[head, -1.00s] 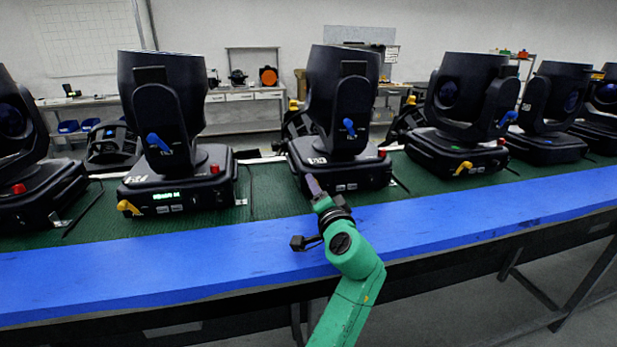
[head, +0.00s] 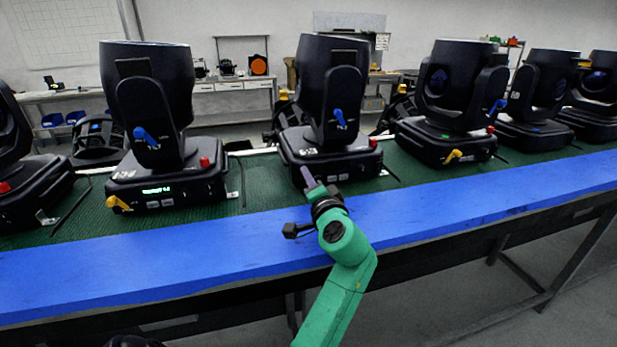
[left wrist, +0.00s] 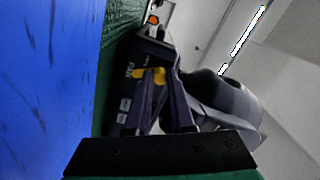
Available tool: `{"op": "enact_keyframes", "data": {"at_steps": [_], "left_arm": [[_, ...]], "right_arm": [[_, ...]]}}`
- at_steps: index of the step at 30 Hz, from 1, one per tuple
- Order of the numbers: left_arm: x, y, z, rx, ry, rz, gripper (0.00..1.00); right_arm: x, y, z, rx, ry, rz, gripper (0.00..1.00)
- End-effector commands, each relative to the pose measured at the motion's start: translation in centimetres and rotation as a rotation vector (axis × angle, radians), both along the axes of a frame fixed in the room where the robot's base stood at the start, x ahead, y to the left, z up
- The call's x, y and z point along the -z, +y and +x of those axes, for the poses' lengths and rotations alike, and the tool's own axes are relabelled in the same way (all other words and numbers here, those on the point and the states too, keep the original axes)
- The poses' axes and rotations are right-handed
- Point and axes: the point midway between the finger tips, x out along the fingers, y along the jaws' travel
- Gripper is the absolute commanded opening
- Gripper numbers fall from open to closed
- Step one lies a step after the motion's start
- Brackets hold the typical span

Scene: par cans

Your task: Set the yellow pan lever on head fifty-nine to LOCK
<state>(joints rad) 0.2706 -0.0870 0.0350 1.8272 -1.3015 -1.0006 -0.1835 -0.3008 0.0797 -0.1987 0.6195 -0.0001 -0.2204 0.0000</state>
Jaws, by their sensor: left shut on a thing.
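My left gripper (head: 307,178) is at the front left corner of the base of the middle black moving head (head: 325,160). In the left wrist view its two dark fingers (left wrist: 156,104) are on either side of a yellow lever (left wrist: 150,75) on the base's side and are shut on it. The lever is hidden behind the gripper in the head view. A blue lever (head: 339,118) sits on this head's yoke. My right gripper is not in view.
Another head (head: 150,90) with a lit display and a yellow lever (head: 119,204) stands to the left. A further head (head: 445,100) with a yellow lever (head: 453,156) stands to the right. The blue front strip (head: 180,255) of the bench is clear apart from my arm crossing over it.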

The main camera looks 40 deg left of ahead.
Motion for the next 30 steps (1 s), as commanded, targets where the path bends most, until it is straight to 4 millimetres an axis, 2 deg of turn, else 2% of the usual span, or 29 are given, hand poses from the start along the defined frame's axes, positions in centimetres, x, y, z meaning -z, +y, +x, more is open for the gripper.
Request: {"op": "enact_keyframes", "data": {"at_steps": [13, 30], "left_arm": [[-0.8, -0.6, 0.8, -0.002, 0.293, 0.200, 0.00], [-0.4, -1.4, 2.1, -0.003, 0.694, 0.479, 0.00]], "right_arm": [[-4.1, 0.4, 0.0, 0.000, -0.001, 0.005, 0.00], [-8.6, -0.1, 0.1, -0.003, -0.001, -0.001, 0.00]]}}
